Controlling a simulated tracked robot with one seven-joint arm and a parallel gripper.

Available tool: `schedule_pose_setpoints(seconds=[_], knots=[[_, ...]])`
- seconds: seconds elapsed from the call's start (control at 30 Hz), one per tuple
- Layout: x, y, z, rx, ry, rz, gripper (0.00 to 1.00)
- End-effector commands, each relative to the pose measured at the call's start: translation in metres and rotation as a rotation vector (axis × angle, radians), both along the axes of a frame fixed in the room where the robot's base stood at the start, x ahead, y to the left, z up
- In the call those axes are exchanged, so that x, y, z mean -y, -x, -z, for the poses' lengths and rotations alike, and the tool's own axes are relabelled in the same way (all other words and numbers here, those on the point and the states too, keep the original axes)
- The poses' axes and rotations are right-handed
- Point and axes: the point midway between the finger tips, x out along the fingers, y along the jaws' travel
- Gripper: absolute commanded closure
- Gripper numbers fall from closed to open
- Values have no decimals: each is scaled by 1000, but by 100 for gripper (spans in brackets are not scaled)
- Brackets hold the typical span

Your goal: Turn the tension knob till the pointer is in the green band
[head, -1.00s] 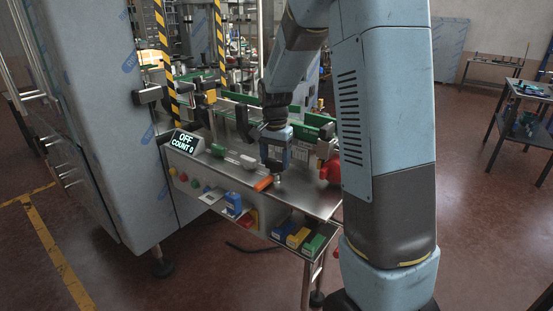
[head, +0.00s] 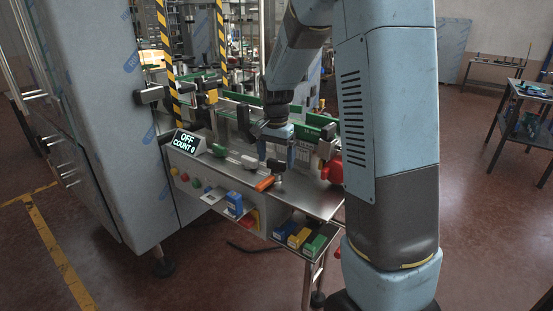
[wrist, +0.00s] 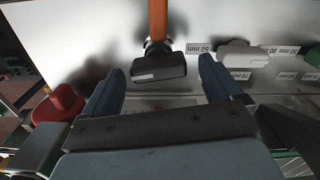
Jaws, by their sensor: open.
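My gripper (head: 276,153) is open above the steel panel (head: 312,202). In the wrist view my gripper (wrist: 161,86) has one finger on each side of a dark block (wrist: 158,68). The block has a pale mark and sits at the end of an orange handle (wrist: 157,22); the fingers are apart from it. The orange handle (head: 264,183) also shows in the head view. A red knob (head: 331,170) stands right of my gripper; it also shows in the wrist view (wrist: 62,103). I cannot tell which part is the tension knob. No pointer or green band can be made out.
A grey handle (head: 249,162) and a green one (head: 218,150) lie left along the panel. Size labels (wrist: 204,48) lie beside them. A display (head: 187,142) reads OFF, COUNT 0. Guard rails (head: 250,104) stand behind. Small coloured boxes (head: 299,238) sit below.

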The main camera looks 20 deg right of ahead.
Motion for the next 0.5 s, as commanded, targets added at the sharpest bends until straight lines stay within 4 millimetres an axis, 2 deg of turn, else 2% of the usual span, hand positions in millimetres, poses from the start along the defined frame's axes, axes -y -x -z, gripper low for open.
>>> schedule_pose_setpoints(seconds=[0.5], knots=[[0,-2,-95,6,-1,0,7]])
